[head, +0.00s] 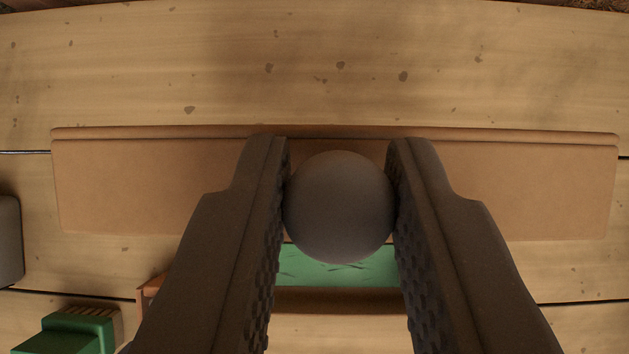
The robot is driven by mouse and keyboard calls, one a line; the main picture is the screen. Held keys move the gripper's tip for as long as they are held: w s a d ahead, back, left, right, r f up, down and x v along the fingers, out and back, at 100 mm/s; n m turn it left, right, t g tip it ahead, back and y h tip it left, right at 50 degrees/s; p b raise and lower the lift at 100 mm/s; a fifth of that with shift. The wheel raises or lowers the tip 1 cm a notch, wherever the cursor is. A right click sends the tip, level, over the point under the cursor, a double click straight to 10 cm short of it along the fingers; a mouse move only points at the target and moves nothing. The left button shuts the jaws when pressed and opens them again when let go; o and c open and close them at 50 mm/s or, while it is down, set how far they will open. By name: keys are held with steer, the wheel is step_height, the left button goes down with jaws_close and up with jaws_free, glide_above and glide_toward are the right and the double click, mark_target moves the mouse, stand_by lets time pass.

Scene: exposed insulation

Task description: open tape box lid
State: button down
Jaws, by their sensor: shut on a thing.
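My gripper (338,160) is in the middle of the head view. Its two dark, ridged fingers are shut on a round grey knob (339,207), one finger on each side. A wide, flat brown panel (130,185) lies behind the knob and spans most of the picture. It looks like the lid of the tape box, with a narrow raised strip along its far edge. The fingers and knob hide its middle, and I cannot see how the knob joins it.
Pale wooden planks with dark spots (330,60) lie around the panel. A green surface with a brown edge (340,266) shows below the knob. A green brush-like object (80,332) is at lower left, and a grey object (9,240) is at the left edge.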

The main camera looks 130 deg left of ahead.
steer(key=shift+d+f, duration=0.15)
steer(key=shift+d, duration=0.4)
steer(key=shift+w+d+g, duration=0.4)
steer(key=shift+w+d, duration=0.15)
steer(key=shift+w, duration=0.15)
steer(key=shift+g+h, duration=0.3)
steer(key=w+d, duration=0.1)
steer(key=w+d+r+b, duration=0.1)
steer(key=w, duration=0.1)
steer(key=w+d, duration=0.1)
steer(key=shift+w+r, duration=0.2)
steer(key=shift+r, duration=0.05)
steer(key=c, duration=2)
jaws_free()
steer(key=shift+s+r, duration=0.1)
steer(key=shift+c, duration=0.2)
steer(key=o, duration=0.9)
steer(key=shift+s+a+r, duration=0.2)
steer(key=shift+s+r, duration=0.5)
steer(key=shift+s, duration=0.3)
steer(key=shift+c, duration=0.2)
steer(key=w+b+v, duration=0.1)
steer(key=b+v, duration=0.2)
steer(key=v, duration=0.8)
steer(key=shift+s+a+r, duration=0.15)
steer(key=shift+a+r, duration=0.1)
steer(key=shift+a, duration=0.15)
